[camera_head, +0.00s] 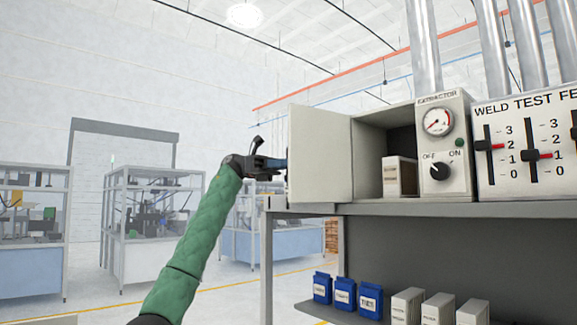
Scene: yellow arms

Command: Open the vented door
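The door (321,156) is a plain pale panel on the left of a box-shaped cabinet (372,118). It stands swung open to the left, and the cabinet's dark inside shows. No vents show on the face turned to me. My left gripper (273,165), on a green-sleeved arm, is at the door's outer left edge, partly hidden by it. I cannot tell whether its fingers touch the door or are shut. My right gripper is out of view.
A small labelled box (399,176) sits inside the cabinet. An extractor panel (441,187) with gauge and knob adjoins its right side. The grey bench (455,209) carries both. Blue containers (345,293) and white boxes (437,307) stand below. Open floor lies left.

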